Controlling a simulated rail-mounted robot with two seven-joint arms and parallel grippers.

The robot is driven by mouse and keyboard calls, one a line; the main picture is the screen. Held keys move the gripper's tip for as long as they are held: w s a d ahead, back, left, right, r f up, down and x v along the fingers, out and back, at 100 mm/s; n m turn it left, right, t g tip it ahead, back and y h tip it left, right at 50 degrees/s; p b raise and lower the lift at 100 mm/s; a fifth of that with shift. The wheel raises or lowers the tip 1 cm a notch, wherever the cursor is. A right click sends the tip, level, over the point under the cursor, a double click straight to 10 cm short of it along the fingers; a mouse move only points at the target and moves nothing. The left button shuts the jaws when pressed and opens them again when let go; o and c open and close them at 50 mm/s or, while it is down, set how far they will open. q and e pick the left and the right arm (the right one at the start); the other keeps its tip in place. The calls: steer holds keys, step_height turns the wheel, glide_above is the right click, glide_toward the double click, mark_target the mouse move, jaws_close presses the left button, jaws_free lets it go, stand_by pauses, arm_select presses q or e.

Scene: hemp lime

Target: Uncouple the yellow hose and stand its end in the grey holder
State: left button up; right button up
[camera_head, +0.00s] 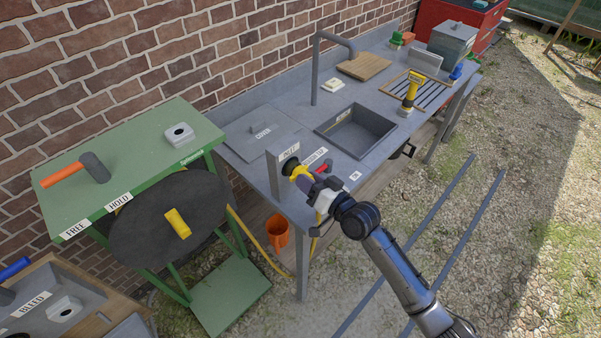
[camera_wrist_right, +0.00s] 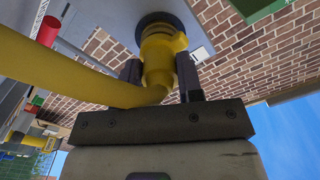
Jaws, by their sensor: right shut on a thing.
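The yellow hose (camera_wrist_right: 70,72) ends in a yellow coupling (camera_wrist_right: 160,55), which meets a dark round fitting (camera_wrist_right: 158,22) in the right wrist view. In the head view this fitting is on an upright grey post (camera_head: 274,172) at the bench's near end, and the coupling (camera_head: 299,170) is against it. My right gripper (camera_head: 311,180) is shut on the coupling, one finger on each side, also in the wrist view (camera_wrist_right: 160,78). A small gap between coupling and fitting cannot be ruled out. I cannot pick out the grey holder with certainty. My left gripper is out of view.
A grey bench (camera_head: 225,112) has a sink (camera_head: 357,131), a tap (camera_head: 315,70) and a yellow-black tool (camera_head: 410,92). A green stand (camera_head: 130,150) with a dark reel (camera_head: 150,235) is at left. An orange bucket (camera_head: 277,232) is below the bench. Gravel at right has two rails.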

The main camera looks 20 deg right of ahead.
steer(key=shift+s+d+r, duration=0.1)
steer(key=shift+s+d, duration=0.1)
steer(key=shift+s, duration=0.15)
stand_by(0.3)
steer(key=shift+p+v, duration=0.7)
steer(key=shift+v, duration=0.6)
